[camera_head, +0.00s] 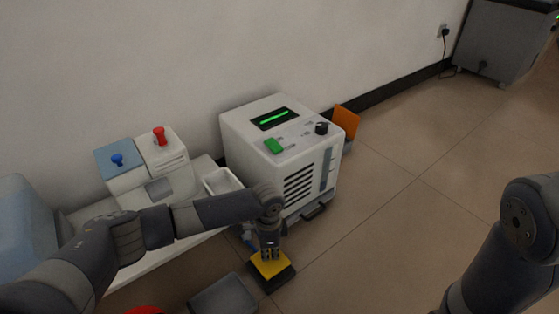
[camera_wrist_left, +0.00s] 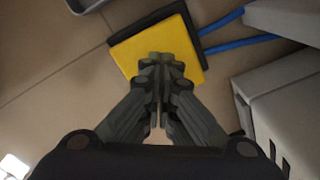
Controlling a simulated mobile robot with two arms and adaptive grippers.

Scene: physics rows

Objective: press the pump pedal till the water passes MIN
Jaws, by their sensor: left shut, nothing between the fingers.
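A yellow pedal plate on a black base (camera_head: 272,269) lies on the floor in front of a white machine (camera_head: 263,160). My left gripper (camera_head: 270,254) points down over the pedal, shut and empty. In the left wrist view the closed fingertips (camera_wrist_left: 161,62) overlap the yellow pedal (camera_wrist_left: 195,62); I cannot tell whether they press it. The machine has a narrow dark vertical strip (camera_head: 327,169) on its front, perhaps a level gauge; no MIN mark or water level is readable. My right arm shows at the right edge, its gripper out of view.
Blue hoses (camera_wrist_left: 235,46) run from the pedal. A white bench with a blue-knobbed box (camera_head: 118,160) and a red-knobbed box (camera_head: 160,138) stands left of the machine. A grey object (camera_head: 223,297) lies left of the pedal. Floor to the right is clear.

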